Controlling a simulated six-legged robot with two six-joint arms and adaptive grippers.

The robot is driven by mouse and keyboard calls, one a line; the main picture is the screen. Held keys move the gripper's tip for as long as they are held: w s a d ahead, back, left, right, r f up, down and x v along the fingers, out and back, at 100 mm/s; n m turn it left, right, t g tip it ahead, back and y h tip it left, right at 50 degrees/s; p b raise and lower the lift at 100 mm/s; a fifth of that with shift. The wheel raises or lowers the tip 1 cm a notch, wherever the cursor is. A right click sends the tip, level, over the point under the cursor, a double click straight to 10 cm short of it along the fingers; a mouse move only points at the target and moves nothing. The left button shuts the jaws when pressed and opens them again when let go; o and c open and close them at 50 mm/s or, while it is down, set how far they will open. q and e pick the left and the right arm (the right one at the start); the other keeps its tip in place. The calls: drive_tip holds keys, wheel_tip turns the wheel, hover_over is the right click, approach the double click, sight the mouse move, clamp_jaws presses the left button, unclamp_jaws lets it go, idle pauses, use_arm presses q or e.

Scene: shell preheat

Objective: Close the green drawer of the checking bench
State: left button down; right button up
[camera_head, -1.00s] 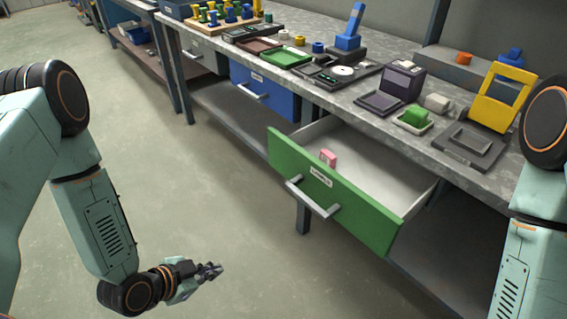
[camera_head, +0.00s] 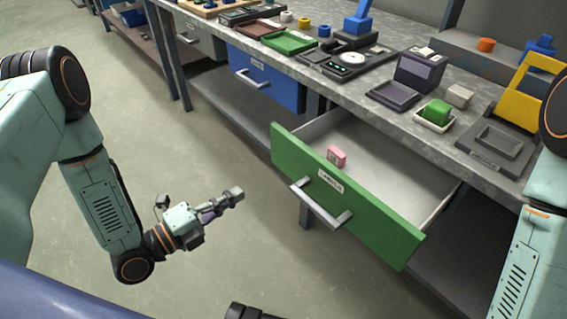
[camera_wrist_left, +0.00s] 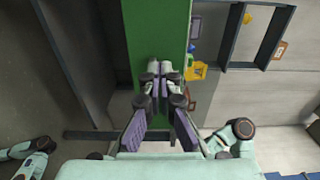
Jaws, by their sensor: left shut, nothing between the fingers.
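The green drawer (camera_head: 378,222) of the checking bench (camera_head: 392,122) is pulled well out, with a silver bar handle (camera_head: 320,204) and a white label on its front. A small pink block (camera_head: 337,156) sits inside it near the front panel. My left gripper (camera_head: 238,193) is shut and empty, to the left of the drawer front and apart from it in the head view. In the left wrist view the shut fingers (camera_wrist_left: 160,68) show against the green drawer front (camera_wrist_left: 157,25). My right gripper cannot be made out; only part of that arm shows at the right edge.
A closed blue drawer (camera_head: 265,82) is left of the green one. The bench top carries a dark device (camera_head: 420,70), a green block (camera_head: 435,110) in a small tray and a yellow frame (camera_head: 528,88). Open floor (camera_head: 225,255) lies before the bench.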

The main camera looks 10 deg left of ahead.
sight(292, 161)
use_arm(q)
drive_tip(key=b+x, duration=0.2)
drive_tip(key=x, duration=0.4)
drive_tip(key=b+x, duration=0.3)
drive_tip(key=x, duration=0.4)
drive_tip(key=shift+f, duration=0.2)
drive_tip(key=shift+w+d, duration=0.2)
drive_tip(key=shift+w, duration=0.3)
drive_tip(key=shift+w+d, duration=0.1)
